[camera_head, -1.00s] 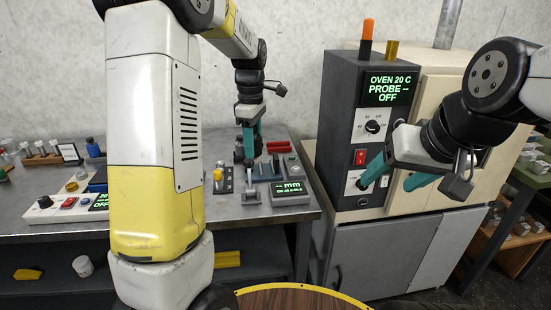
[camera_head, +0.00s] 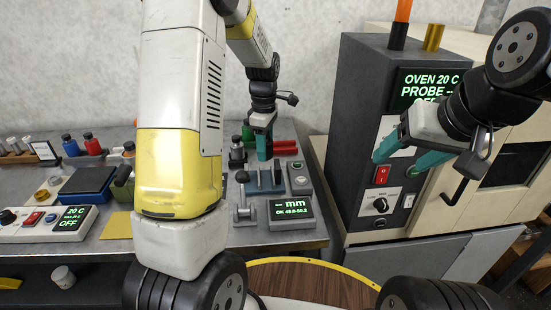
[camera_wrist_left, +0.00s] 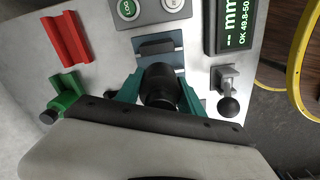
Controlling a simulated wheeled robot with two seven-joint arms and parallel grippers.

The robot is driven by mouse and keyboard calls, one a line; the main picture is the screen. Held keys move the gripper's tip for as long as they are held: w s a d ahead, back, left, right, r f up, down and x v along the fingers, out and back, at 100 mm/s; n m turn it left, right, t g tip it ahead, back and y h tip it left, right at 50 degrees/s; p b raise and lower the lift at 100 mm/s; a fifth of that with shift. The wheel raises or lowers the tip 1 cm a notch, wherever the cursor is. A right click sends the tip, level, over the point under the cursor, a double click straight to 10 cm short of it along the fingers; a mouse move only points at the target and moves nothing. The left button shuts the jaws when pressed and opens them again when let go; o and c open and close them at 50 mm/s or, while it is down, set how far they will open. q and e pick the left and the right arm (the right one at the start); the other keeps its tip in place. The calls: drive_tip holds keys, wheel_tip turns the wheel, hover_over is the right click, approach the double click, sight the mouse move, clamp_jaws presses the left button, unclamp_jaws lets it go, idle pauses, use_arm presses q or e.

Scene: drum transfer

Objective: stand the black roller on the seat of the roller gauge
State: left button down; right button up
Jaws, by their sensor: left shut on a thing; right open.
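My left gripper (camera_head: 264,150) points down above the roller gauge (camera_head: 291,211), close to its seat. In the left wrist view its teal fingers are shut on the black roller (camera_wrist_left: 159,84), seen nearly end-on. The blue-grey gauge seat (camera_wrist_left: 158,48) shows just beyond the roller; I cannot tell whether they touch. The roller cannot be made out clearly in the head view. The gauge display reads "-- mm, OK 49.8-50.2". My right gripper (camera_head: 402,160) is open and empty in front of the oven panel.
A lever with a ball knob (camera_head: 242,178) stands at the gauge's left; a button box (camera_head: 299,178) is to its right. The oven (camera_head: 360,120) stands right of the bench.

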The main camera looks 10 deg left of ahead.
use_arm(q)
wheel_tip(320, 180, down, 8)
drive_tip(key=shift+r, duration=0.25)
drive_tip(key=shift+f, duration=0.1)
drive_tip(key=c, duration=0.7)
unclamp_jaws()
wheel_tip(320, 180, up, 12)
drive_tip(key=shift+s+r, duration=0.1)
drive_tip(key=s+r+m+t, duration=0.2)
drive_tip(key=s+r+m, duration=0.2)
drive_tip(key=s, duration=0.4)
drive_tip(key=s+d+r+m+t+h, duration=0.1)
drive_tip(key=s+r+m+t, duration=0.1)
drive_tip(key=s+r+m, duration=0.2)
drive_tip(key=s+d+r+m+t+h, duration=0.1)
drive_tip(key=s+r+m, duration=0.3)
drive_tip(key=s+m, duration=0.5)
drive_tip(key=shift+s+d+r+t, duration=0.1)
drive_tip(key=shift+s+r+t, duration=0.15)
drive_tip(key=shift+s, duration=0.55)
drive_tip(key=shift+s+r+t, duration=0.15)
drive_tip(key=shift+s+t, duration=0.2)
drive_tip(key=shift+s, duration=0.45)
